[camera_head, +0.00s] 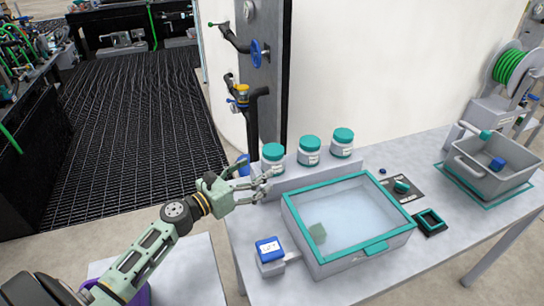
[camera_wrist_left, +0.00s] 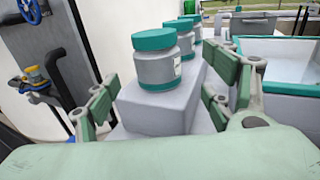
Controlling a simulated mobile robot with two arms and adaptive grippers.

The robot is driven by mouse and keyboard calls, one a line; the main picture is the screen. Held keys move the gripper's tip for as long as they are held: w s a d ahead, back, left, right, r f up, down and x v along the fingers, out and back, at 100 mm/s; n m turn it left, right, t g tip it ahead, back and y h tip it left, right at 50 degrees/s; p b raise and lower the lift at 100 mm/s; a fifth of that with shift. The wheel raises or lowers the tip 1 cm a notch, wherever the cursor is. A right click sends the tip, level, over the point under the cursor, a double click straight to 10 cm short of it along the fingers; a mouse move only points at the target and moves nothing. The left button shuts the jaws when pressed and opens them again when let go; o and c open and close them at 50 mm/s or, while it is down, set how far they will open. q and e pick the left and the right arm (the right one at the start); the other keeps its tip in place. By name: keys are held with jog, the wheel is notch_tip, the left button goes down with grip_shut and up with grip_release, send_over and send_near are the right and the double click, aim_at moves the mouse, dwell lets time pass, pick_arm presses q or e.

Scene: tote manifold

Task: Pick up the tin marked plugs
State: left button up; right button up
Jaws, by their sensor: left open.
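Three grey tins with teal lids stand in a row on a raised ledge at the back of the table: the left tin (camera_head: 273,157), the middle tin (camera_head: 309,150) and the right tin (camera_head: 341,142). Their labels are too small to read, so I cannot tell which is marked plugs. My left gripper (camera_head: 266,184) is open and empty, just in front of and below the left tin. In the left wrist view the nearest tin (camera_wrist_left: 157,62) stands upright ahead, between the spread fingers (camera_wrist_left: 168,92) in the picture, apparently untouched. The other two tins line up behind it.
A teal-rimmed basin (camera_head: 384,246) stands right of my left gripper. A blue-topped box (camera_head: 269,250) is at the table's front left. A grey tote (camera_head: 490,180) sits at the right. A pipe with a blue valve (camera_head: 258,53) rises behind the table.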

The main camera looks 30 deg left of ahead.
aim_at(264, 162)
pick_arm(q)
jog(key=shift+w+f, duration=0.1)
jog(key=shift+w, duration=1.05)
jog(key=x, duration=0.2)
jog(key=r+p+x, duration=0.1)
jog(key=x, duration=0.2)
jog(key=shift+w+d, duration=0.1)
jog(key=shift+d, duration=0.1)
jog(key=shift+w+d, duration=0.15)
jog(key=shift+w, duration=0.3)
pick_arm(e)
jog(key=shift+s+d+r, duration=0.15)
jog(key=shift+s, duration=0.3)
jog(key=shift+s+d+r, duration=0.1)
jog(key=shift+s+d, duration=0.05)
jog(key=shift+s, duration=0.25)
pick_arm(q)
jog(key=c, duration=1.3)
pick_arm(e)
jog(key=shift+s+a, duration=0.2)
jog(key=shift+s, duration=0.05)
